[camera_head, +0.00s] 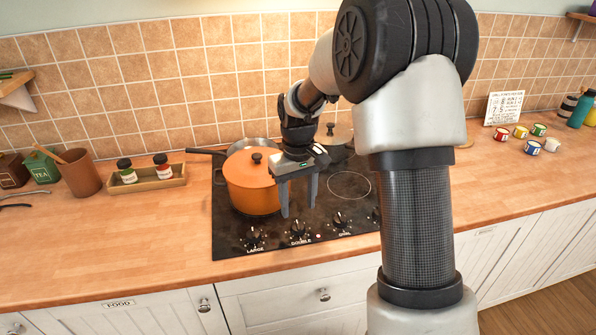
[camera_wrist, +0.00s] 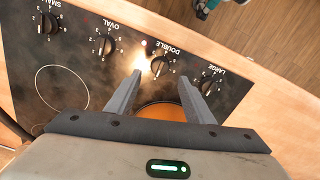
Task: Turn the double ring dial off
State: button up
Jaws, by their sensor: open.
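The double ring dial (camera_head: 300,231) is a black knob above the DOUBLE label on the front strip of the black hob (camera_head: 228,238). In the wrist view the dial (camera_wrist: 159,66) lies just beyond and between my fingertips, with bright glare to its left. A small red light glows beside it. My gripper (camera_head: 299,210) is open and empty, fingers pointing down above the hob, behind the dial and apart from it. In the wrist view my gripper (camera_wrist: 161,80) shows both fingers spread. The dial's exact pointer angle is too small to tell.
An orange lidded pot (camera_head: 252,187) stands on the hob close to the left of my gripper. The LARGE dial (camera_wrist: 210,82) and the OVAL dial (camera_wrist: 105,45) flank the double dial. A pan and another lidded pot stand behind. The worktop in front is clear.

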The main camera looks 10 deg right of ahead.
notch_tip(320, 180, up, 11)
jog(key=shift+p, duration=0.3)
jog(key=s+r+m+t+p, duration=0.1)
jog(key=s+r+t+p, duration=0.2)
jog(key=s+r, duration=0.9)
jog(key=s+r+m+t+p, duration=0.1)
jog(key=s+t+p, duration=0.1)
jog(key=s, duration=1.1)
jog(key=shift+r+m+t, duration=0.2)
jog(key=shift+m+t, duration=0.1)
jog(key=shift+m, duration=0.1)
